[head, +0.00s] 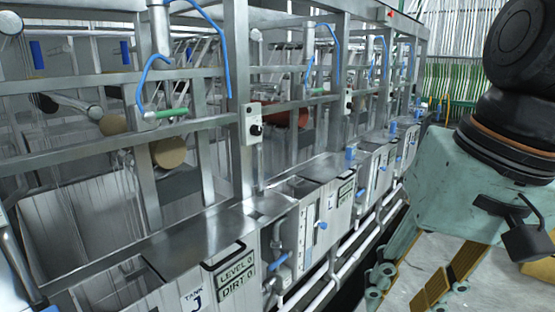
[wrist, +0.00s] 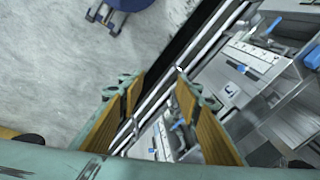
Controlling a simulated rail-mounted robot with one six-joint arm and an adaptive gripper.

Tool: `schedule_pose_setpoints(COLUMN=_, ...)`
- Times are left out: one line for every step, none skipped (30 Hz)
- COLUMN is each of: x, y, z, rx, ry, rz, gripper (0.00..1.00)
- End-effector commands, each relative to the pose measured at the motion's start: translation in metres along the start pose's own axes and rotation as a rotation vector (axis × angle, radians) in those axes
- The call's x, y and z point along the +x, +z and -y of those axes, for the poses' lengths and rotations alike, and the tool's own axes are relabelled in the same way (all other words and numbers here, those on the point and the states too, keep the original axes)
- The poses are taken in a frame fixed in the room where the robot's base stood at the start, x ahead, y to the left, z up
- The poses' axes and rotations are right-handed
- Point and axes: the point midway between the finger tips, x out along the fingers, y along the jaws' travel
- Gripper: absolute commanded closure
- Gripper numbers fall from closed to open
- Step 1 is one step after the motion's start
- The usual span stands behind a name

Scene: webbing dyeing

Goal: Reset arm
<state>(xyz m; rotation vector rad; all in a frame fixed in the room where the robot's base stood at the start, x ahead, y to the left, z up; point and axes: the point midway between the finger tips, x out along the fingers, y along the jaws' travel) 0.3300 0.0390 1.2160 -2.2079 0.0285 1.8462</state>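My gripper (head: 403,292) hangs at the lower right of the head view, below the pale green wrist housing of my arm. Its two yellow-padded fingers stand apart, with nothing between them. The wrist view also shows my gripper (wrist: 157,82) with its fingers spread and a gap between the tips. Through this gap the dark strip beside the tank row and some pipes show below. The gripper touches nothing that I can see.
A row of metal tanks (head: 190,255) with a frame (head: 236,90) and blue hoses (head: 143,82) runs along the left. White pipes (head: 335,268) run along its front. The grey floor (wrist: 50,65) is mostly clear, with a blue round object (wrist: 124,4) at the wrist view's top.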

Motion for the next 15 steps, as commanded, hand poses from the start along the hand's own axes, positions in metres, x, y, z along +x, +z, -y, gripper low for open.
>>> schedule_pose_setpoints(x=-0.002, y=0.005, z=-0.004, rx=-0.019, ry=0.01, rz=-0.014, gripper=0.69)
schedule_pose_setpoints(x=-0.003, y=0.008, z=-0.006, rx=-0.03, ry=0.017, rz=-0.021, gripper=0.69)
schedule_pose_setpoints(x=-0.004, y=0.012, z=-0.009, rx=-0.044, ry=0.026, rz=-0.032, gripper=0.69)
schedule_pose_setpoints(x=-0.005, y=0.014, z=-0.012, rx=-0.056, ry=0.033, rz=-0.04, gripper=0.69)
schedule_pose_setpoints(x=-0.006, y=0.016, z=-0.014, rx=-0.066, ry=0.039, rz=-0.049, gripper=0.69)
schedule_pose_setpoints(x=-0.007, y=0.019, z=-0.017, rx=-0.081, ry=0.048, rz=-0.06, gripper=0.69)
schedule_pose_setpoints(x=-0.008, y=0.022, z=-0.02, rx=-0.093, ry=0.055, rz=-0.067, gripper=0.69)
schedule_pose_setpoints(x=-0.009, y=0.024, z=-0.022, rx=-0.104, ry=0.061, rz=-0.076, gripper=0.69)
schedule_pose_setpoints(x=-0.01, y=0.027, z=-0.025, rx=-0.12, ry=0.07, rz=-0.086, gripper=0.69)
schedule_pose_setpoints(x=-0.011, y=0.029, z=-0.028, rx=-0.131, ry=0.077, rz=-0.094, gripper=0.69)
schedule_pose_setpoints(x=-0.011, y=0.032, z=-0.03, rx=-0.142, ry=0.083, rz=-0.102, gripper=0.69)
schedule_pose_setpoints(x=-0.012, y=0.035, z=-0.033, rx=-0.155, ry=0.091, rz=-0.111, gripper=0.69)
schedule_pose_setpoints(x=-0.013, y=0.037, z=-0.035, rx=-0.165, ry=0.098, rz=-0.118, gripper=0.69)
schedule_pose_setpoints(x=-0.013, y=0.038, z=-0.037, rx=-0.173, ry=0.103, rz=-0.125, gripper=0.69)
schedule_pose_setpoints(x=-0.014, y=0.04, z=-0.039, rx=-0.184, ry=0.11, rz=-0.133, gripper=0.69)
